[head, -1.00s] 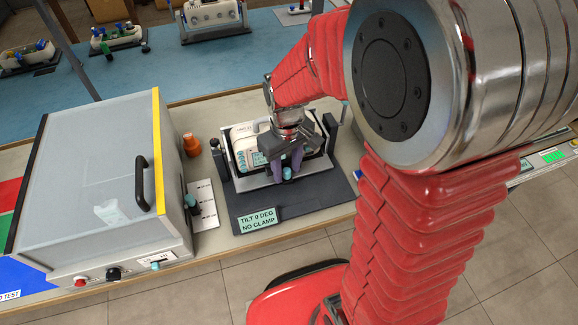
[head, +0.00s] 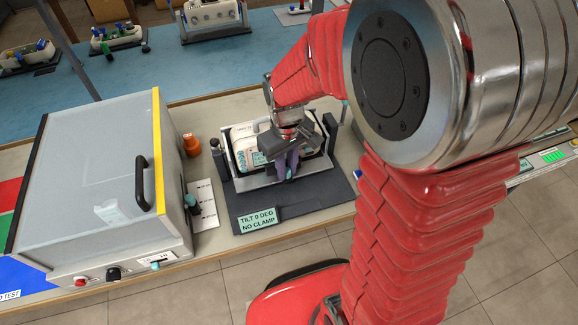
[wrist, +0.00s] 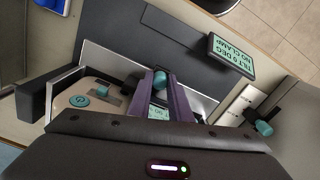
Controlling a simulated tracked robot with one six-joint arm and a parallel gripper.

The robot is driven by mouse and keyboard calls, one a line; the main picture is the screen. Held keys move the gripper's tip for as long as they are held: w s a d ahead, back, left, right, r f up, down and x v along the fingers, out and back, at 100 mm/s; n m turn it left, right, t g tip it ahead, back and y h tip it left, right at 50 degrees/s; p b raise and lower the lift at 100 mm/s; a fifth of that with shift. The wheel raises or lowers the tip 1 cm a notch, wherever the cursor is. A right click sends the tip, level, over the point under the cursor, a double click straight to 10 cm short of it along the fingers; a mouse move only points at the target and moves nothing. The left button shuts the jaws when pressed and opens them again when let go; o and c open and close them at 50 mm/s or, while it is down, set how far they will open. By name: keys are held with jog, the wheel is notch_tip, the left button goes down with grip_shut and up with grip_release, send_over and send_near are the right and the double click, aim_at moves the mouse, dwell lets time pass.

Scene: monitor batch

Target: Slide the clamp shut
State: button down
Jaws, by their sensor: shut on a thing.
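The clamp's teal knob (wrist: 160,80) sits between the purple fingertips of my gripper (wrist: 161,86) in the wrist view, and the fingers are shut on it. In the head view my gripper (head: 287,166) is at the front edge of the cradle and mostly covers the knob. A white monitor (head: 245,150) with teal buttons lies in the cradle (head: 262,181); it also shows in the wrist view (wrist: 78,100). My wrist and gripper hide part of it. The display sign (head: 257,220) reads TILT 0 DEG, NO CLAMP.
A grey box with a black handle (head: 142,185) stands left of the fixture. An orange part (head: 191,145) and a white card (head: 203,205) lie between them. The dark base plate (head: 320,189) is clear in front. Other monitors stand on the blue bench (head: 150,75) behind.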

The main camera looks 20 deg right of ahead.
jog(key=shift+w, duration=1.4)
jog(key=c, duration=1.6)
grip_release()
notch_tip(320, 180, up, 14)
jog(key=shift+f, duration=0.15)
